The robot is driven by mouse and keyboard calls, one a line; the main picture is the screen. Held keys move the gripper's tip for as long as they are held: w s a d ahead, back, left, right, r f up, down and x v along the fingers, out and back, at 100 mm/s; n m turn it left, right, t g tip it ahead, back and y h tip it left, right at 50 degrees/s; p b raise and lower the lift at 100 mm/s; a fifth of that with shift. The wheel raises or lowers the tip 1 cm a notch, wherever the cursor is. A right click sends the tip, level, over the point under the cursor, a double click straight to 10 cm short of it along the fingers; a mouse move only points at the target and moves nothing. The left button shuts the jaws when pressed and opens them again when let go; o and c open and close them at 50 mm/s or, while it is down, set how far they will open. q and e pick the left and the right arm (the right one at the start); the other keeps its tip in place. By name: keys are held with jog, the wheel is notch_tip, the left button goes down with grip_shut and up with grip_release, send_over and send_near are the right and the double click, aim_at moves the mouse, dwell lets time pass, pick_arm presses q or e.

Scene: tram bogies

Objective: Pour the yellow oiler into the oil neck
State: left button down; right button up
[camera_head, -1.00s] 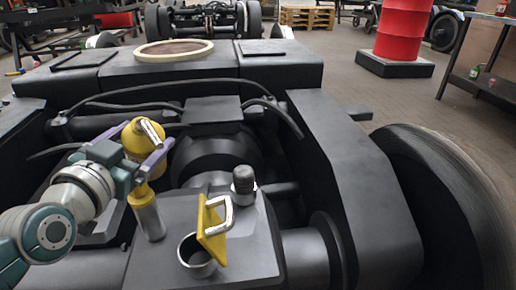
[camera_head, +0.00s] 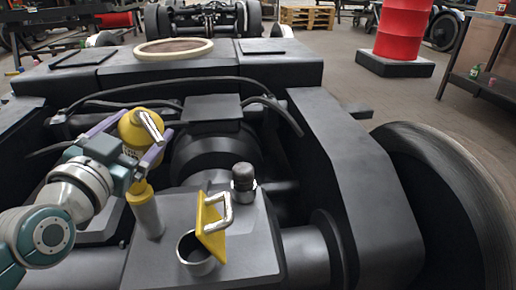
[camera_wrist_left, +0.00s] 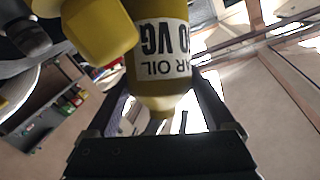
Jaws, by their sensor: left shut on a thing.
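My left gripper (camera_head: 147,130) is shut around the yellow oiler (camera_head: 137,128), its purple fingers on both sides. The oiler has a bright metal part on its near side. It hangs above the gearbox cover, left of and apart from the oil neck (camera_head: 196,262). In the left wrist view the oiler (camera_wrist_left: 160,60) fills the upper middle, its white oil label upside down. The oil neck is a short, open, grey round cup. Its yellow lid (camera_head: 210,232), with a metal handle, stands raised at the neck's right side. My right gripper is not in view.
A grey post with a yellow collar (camera_head: 149,215) stands on the cover below the oiler. A dark ribbed cap (camera_head: 243,177) stands behind the lid. Black hoses (camera_head: 180,85) cross behind. A large wheel (camera_head: 440,210) is at right, with a red drum (camera_head: 402,30) beyond.

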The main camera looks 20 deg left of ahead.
pick_arm(q)
jog(key=shift+s+d+f+m+t+b, duration=0.15)
jog(key=shift+d+m+t+b, duration=0.35)
jog(key=shift+b, duration=0.85)
jog(key=shift+s+r+m+t+b, duration=0.15)
jog(key=shift+r+m+t+b, duration=0.4)
jog(key=shift+b, duration=0.6)
jog(key=shift+d+f, duration=0.1)
jog(key=shift+m+b, duration=0.25)
jog(key=shift+b, duration=0.25)
jog(key=shift+f+m+t+b, duration=0.3)
jog(key=shift+m+t+b, duration=0.35)
jog(key=shift+b, duration=1.25)
dwell(0.5)
jog(key=shift+s+d+r+m+t+b, duration=0.1)
jog(key=shift+d+r+m+t+b, duration=0.05)
jog(key=shift+r+m+t+b, duration=0.4)
dwell(2.0)
